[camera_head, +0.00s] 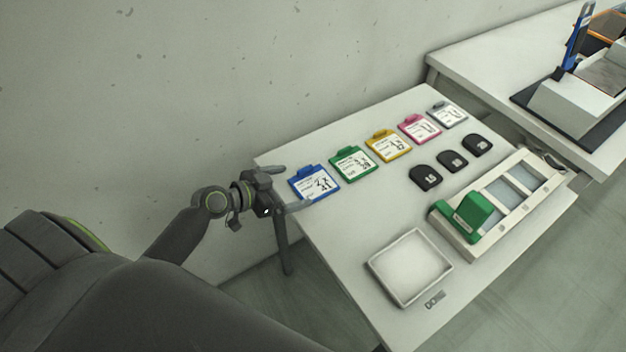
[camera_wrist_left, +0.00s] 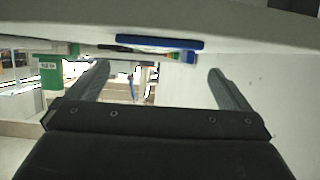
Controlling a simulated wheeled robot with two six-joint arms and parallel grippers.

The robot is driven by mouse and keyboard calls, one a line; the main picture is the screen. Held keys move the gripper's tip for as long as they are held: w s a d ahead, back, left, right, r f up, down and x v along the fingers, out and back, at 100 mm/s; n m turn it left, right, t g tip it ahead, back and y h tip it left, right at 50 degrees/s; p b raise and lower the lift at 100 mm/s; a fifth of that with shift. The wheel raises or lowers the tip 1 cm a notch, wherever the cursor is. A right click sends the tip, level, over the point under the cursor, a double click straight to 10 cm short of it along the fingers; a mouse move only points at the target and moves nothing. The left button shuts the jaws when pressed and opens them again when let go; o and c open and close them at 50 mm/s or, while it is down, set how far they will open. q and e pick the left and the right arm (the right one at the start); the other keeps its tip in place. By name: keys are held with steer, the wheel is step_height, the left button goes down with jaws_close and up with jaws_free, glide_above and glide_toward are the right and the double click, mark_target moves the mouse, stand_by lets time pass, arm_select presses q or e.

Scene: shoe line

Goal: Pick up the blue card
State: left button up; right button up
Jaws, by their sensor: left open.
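The blue card (camera_head: 314,184) lies flat at the left end of the white table, with a white label and dark print. My left gripper (camera_head: 297,186) is open and empty at the table's left edge, its fingers pointing toward the blue card. In the left wrist view the blue card (camera_wrist_left: 160,43) shows nearly edge-on as a blue strip, just above the gap between the spread fingers (camera_wrist_left: 158,67). Whether a finger touches the card I cannot tell. My right gripper is out of view.
Green (camera_head: 353,163), yellow (camera_head: 388,146), pink (camera_head: 419,128) and grey (camera_head: 447,114) cards run in a row beyond the blue one. Several black pads (camera_head: 452,161), a white tray (camera_head: 409,267) and a white fixture with a green block (camera_head: 468,215) stand nearer. A wall rises behind.

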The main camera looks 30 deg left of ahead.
mark_target(318, 181)
arm_select(q)
steer(key=shift+p+x, duration=0.4)
steer(key=shift+x, duration=0.4)
steer(key=p+x, duration=0.1)
steer(key=x, duration=0.2)
steer(key=shift+d, duration=0.2)
steer(key=shift+w+d+f, duration=0.2)
steer(key=shift+w+f, duration=0.05)
steer(key=shift+w, duration=0.15)
steer(key=shift+c, duration=0.3)
steer(key=c, duration=0.7)
